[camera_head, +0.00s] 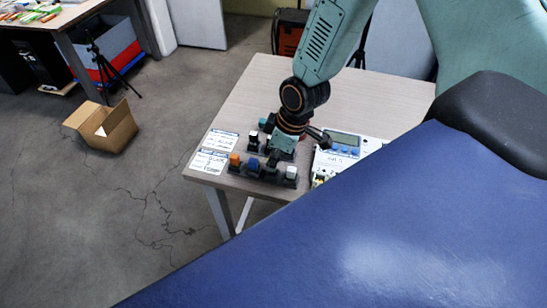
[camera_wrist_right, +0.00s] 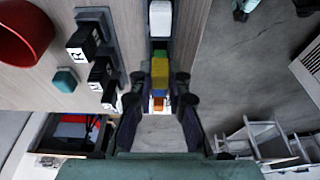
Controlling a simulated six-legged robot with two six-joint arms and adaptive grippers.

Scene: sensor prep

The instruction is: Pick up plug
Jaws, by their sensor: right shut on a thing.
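My right gripper (camera_head: 274,157) reaches down over the small table among the coloured plugs. In the wrist view the gripper (camera_wrist_right: 159,76) has its dark fingers on both sides of a yellow plug (camera_wrist_right: 159,69) with green beside it, and is shut on it. The plug stands in line with others in a dark holder (camera_wrist_right: 160,45); whether it is lifted cannot be told. A white plug (camera_head: 291,172), a blue plug (camera_head: 253,165) and an orange plug (camera_head: 234,160) show in the head view. My left gripper is not in view.
A second dark holder with R-marked black plugs (camera_wrist_right: 82,42) and a teal piece (camera_wrist_right: 66,80) lie beside the fingers. A white device with a display (camera_head: 343,140) stands right of the gripper. Label cards (camera_head: 207,161) lie at the left table edge. The far tabletop (camera_head: 262,85) is clear.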

